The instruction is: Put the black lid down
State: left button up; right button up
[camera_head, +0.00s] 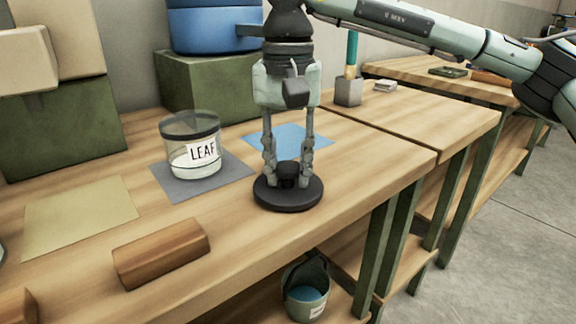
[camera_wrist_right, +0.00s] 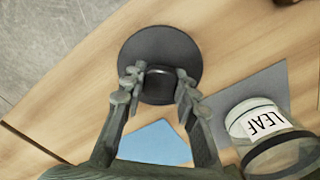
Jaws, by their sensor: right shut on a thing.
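The black lid (camera_head: 288,197) is a round dark disc with a knob on top, at the front edge side of the wooden table. My right gripper (camera_head: 287,172) points down and is shut on the lid's knob. In the right wrist view the lid (camera_wrist_right: 178,50) shows beyond the fingers, with my right gripper (camera_wrist_right: 158,88) on either side of the knob. The lid looks level; I cannot tell whether its underside touches the table. A glass jar labelled LEAF (camera_head: 192,150) stands open to the left on a grey mat (camera_head: 175,187). My left gripper is not in view.
A blue mat (camera_head: 290,138) lies behind the lid and a tan mat (camera_head: 80,215) lies far left. A wooden block (camera_head: 160,253) lies at the front left. A bucket (camera_head: 306,290) stands below the table edge. Green boxes (camera_head: 205,85) stand at the back.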

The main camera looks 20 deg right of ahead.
aim_at(287, 165)
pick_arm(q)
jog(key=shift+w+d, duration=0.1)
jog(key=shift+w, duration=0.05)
pick_arm(e)
jog(key=shift+f, duration=0.25)
jog(key=o, duration=1)
jog(key=shift+c, duration=0.2)
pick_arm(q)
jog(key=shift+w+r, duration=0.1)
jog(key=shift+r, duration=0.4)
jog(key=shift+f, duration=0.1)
pick_arm(e)
jog(key=shift+r, duration=0.3)
pick_arm(q)
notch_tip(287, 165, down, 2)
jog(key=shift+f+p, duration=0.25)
jog(key=shift+p, duration=0.1)
pick_arm(e)
notch_tip(287, 165, up, 12)
jog(key=shift+f, duration=0.15)
